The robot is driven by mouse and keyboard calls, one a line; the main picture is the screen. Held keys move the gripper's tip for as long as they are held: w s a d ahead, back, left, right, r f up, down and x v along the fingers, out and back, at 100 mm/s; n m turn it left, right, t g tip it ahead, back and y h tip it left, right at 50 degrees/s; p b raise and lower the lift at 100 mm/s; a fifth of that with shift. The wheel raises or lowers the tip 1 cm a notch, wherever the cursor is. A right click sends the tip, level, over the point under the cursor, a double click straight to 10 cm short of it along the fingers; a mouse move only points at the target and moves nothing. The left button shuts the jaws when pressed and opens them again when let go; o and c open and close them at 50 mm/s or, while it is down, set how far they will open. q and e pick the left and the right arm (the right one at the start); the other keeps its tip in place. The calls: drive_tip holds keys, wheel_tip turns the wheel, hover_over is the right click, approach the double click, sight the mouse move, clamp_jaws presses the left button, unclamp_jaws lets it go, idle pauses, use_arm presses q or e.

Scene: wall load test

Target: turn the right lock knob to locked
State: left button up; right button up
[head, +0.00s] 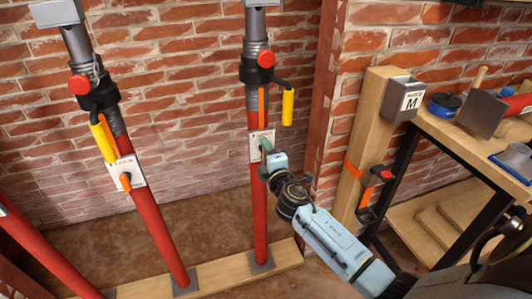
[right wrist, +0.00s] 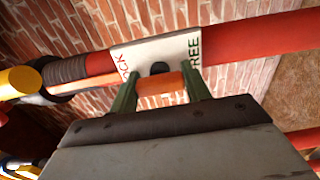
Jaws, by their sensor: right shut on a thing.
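The right lock knob is an orange lever (right wrist: 161,83) with a dark pivot, in front of a white plate (right wrist: 165,50) lettered LOCK at left and FREE at right in the right wrist view. My right gripper's green fingers (right wrist: 161,92) are shut on the knob, one on each side. I cannot tell which word the knob points to. In the head view my right gripper (head: 266,150) is at the plate (head: 255,146) on the right red prop (head: 259,205) and hides the knob. My left gripper is not in view.
The left red prop (head: 158,228) has its own plate and orange knob (head: 125,181). A yellow crank handle (head: 288,107) hangs above my right gripper. A wooden post (head: 365,150) and a workbench (head: 455,135) with tools stand at right. A brick wall is behind.

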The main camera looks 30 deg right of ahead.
drive_tip(key=o, duration=0.8)
drive_tip(key=shift+o, duration=0.8)
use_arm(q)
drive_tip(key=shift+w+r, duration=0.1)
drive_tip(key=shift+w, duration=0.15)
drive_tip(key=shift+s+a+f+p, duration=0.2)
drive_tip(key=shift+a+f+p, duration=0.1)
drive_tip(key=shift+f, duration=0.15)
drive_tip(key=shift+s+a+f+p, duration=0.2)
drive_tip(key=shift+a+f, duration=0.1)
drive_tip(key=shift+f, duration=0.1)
use_arm(e)
drive_tip(key=v, duration=1.3)
drive_tip(key=shift+s, duration=0.2)
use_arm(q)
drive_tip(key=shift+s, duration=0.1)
